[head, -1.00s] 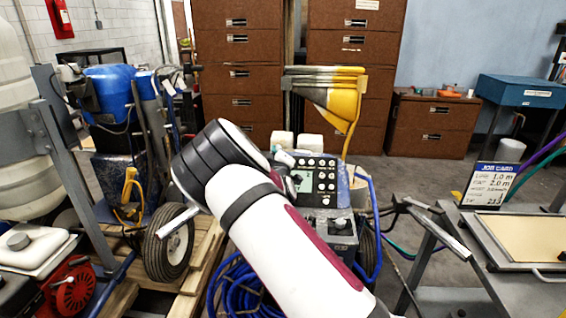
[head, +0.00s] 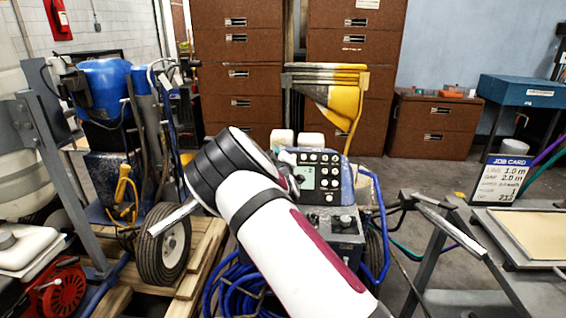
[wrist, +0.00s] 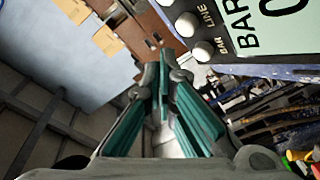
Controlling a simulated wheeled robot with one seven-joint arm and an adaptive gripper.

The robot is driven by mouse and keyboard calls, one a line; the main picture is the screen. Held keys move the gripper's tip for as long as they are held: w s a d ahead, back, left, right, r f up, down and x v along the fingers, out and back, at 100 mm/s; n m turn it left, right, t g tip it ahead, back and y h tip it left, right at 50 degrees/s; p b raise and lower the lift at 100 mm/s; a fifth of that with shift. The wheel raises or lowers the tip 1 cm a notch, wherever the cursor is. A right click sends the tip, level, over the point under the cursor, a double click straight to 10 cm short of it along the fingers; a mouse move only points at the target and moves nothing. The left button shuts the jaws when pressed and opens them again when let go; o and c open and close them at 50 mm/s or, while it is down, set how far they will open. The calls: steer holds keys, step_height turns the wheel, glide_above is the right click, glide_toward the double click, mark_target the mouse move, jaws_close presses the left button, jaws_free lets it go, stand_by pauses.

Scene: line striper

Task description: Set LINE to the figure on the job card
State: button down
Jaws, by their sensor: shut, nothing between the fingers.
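The striper's control panel (head: 320,178) stands at the centre of the head view, with white knobs or buttons around a pale green screen (head: 302,177). My arm covers its left part. In the wrist view, white round controls stand beside the labels: the LINE control (wrist: 185,25) and the BAR control (wrist: 203,50). The screen (wrist: 275,38) shows large "BAR" and part of a figure, cut off. My gripper (wrist: 163,66) is shut and empty, its tips below and left of these controls, apart in the picture. The job card (head: 500,182) reads 1.0 m on its top line and 2.0 m below.
A steel table (head: 480,235) with a tan board stands at right. Blue hose (head: 240,290) is coiled below the panel. A wheeled blue sprayer (head: 105,95) stands on a pallet at left. Brown cabinets (head: 250,60) line the back. Open floor shows at right centre.

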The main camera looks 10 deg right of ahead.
steer(key=shift+w+d+f+b, duration=0.15)
steer(key=shift+w+f+b, duration=0.25)
steer(key=shift+w+f, duration=0.1)
stand_by(1.2)
steer(key=shift+w+d+f+b, duration=0.1)
steer(key=shift+w+f+b, duration=0.2)
steer(key=shift+b, duration=0.25)
steer(key=shift+w+d+f+b, duration=0.1)
steer(key=shift+w+f+b, duration=0.2)
steer(key=shift+b, duration=0.2)
stand_by(0.6)
steer(key=shift+s, duration=0.1)
steer(key=shift+s+a+r+p, duration=0.2)
steer(key=shift+s+r+p, duration=0.35)
steer(key=shift+r+p, duration=0.1)
stand_by(0.3)
steer(key=s+r+p, duration=0.1)
steer(key=s+a+r+p, duration=0.1)
steer(key=s+r+p, duration=0.1)
steer(key=shift+s+r, duration=0.2)
steer(key=shift+r, duration=0.05)
